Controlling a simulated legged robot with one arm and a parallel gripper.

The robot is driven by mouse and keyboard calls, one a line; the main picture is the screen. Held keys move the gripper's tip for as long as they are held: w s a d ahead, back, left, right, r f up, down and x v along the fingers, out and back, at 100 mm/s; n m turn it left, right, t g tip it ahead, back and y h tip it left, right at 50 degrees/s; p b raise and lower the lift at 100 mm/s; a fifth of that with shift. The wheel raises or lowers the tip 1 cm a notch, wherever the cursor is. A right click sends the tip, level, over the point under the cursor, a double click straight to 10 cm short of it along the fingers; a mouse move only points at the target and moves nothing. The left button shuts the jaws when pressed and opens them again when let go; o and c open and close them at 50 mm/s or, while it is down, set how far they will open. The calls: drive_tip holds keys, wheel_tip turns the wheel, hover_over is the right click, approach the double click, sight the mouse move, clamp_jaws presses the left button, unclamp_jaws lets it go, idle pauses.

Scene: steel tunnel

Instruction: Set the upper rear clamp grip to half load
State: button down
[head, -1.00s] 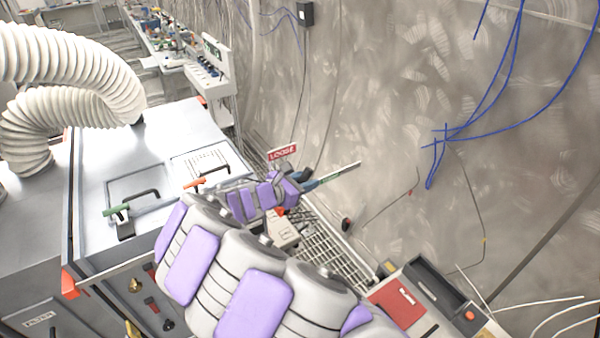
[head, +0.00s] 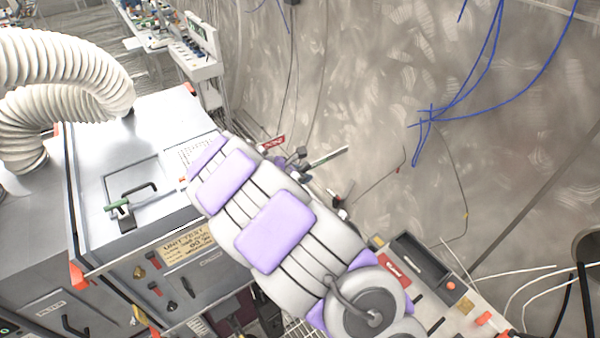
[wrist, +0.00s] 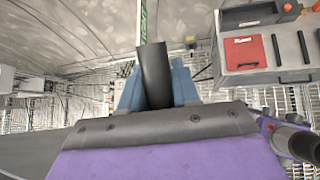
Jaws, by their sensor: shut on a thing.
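In the wrist view, my gripper (wrist: 156,82) has its blue fingers closed around a dark, flat-sided grip (wrist: 153,70). The grip stands up between them and leans slightly left. I take it for the clamp grip; its mount is hidden. A narrow green-and-white strip (wrist: 147,22) shows beyond its end, and also in the head view (head: 328,156). A small red sign (head: 273,143) stands beside it; it reads LOOSE in the earlier frame. In the head view, my purple-padded arm hides most of the gripper and the grip.
A tray with a red panel (head: 393,267) lies right of my arm. Blue cables (head: 432,118) hang along the curved wall. Wire racking lies below.

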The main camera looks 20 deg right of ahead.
drive_tip(key=c, duration=1.1)
unclamp_jaws()
drive_tip(key=shift+w+f, duration=0.1)
drive_tip(key=shift+w, duration=0.05)
drive_tip(key=shift+o, duration=1)
drive_tip(key=shift+a+r+b, duration=0.1)
drive_tip(key=shift+r+b, duration=0.1)
drive_tip(key=shift+b, duration=0.2)
